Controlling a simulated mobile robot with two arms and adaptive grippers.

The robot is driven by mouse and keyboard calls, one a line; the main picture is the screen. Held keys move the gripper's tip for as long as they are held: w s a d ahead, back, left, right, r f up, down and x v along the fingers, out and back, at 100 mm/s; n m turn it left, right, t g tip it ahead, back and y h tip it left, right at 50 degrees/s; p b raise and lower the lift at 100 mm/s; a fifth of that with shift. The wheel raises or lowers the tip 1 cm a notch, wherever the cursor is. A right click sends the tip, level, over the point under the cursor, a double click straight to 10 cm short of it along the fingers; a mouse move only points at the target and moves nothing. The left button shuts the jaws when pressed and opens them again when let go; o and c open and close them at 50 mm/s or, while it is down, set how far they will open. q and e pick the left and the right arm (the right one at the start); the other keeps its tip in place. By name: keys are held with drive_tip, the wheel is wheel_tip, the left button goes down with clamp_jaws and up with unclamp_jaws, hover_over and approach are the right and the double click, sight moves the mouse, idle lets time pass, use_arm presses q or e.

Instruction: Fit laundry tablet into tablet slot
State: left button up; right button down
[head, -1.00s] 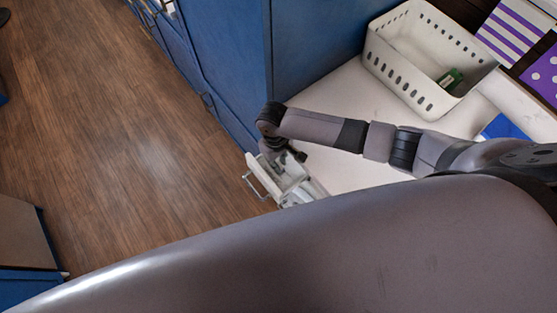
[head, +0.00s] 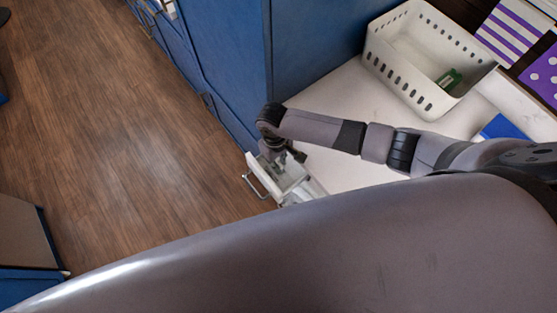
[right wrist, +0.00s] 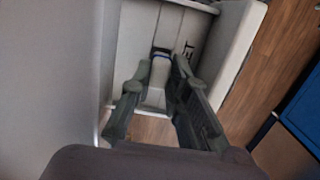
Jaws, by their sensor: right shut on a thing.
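A small white drawer (head: 291,183) with a metal handle is pulled open at the edge of the white surface. The right wrist view looks down into this drawer (right wrist: 237,48), which has pale walls and dividers. My right gripper (head: 282,158) reaches down into it from above. In the right wrist view its fingers (right wrist: 163,60) close on a small laundry tablet (right wrist: 161,56), of which a dark top and a blue and white edge show. The tablet is mostly hidden between the fingertips. I cannot tell whether it touches the slot. My left gripper is out of view.
A white perforated basket (head: 412,88) with a small green item (head: 448,79) stands on the white worktop (head: 330,105). A blue cabinet (head: 232,60) rises beside the drawer. Purple patterned boxes (head: 512,30) lie at the upper right. Open wooden floor (head: 110,150) is at left.

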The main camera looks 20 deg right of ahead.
drive_tip(key=shift+f+b, duration=0.45)
drive_tip(key=shift+f, duration=0.35)
drive_tip(key=c, duration=1.5)
unclamp_jaws()
drive_tip(key=shift+o, duration=0.2)
drive_tip(key=shift+w+r, duration=0.1)
drive_tip(key=shift+r, duration=0.15)
wheel_tip(320, 180, up, 12)
drive_tip(key=shift+w+a+f, duration=0.2)
drive_tip(key=shift+w+a, duration=0.1)
drive_tip(key=shift+w, duration=0.15)
drive_tip(key=shift+f, duration=0.1)
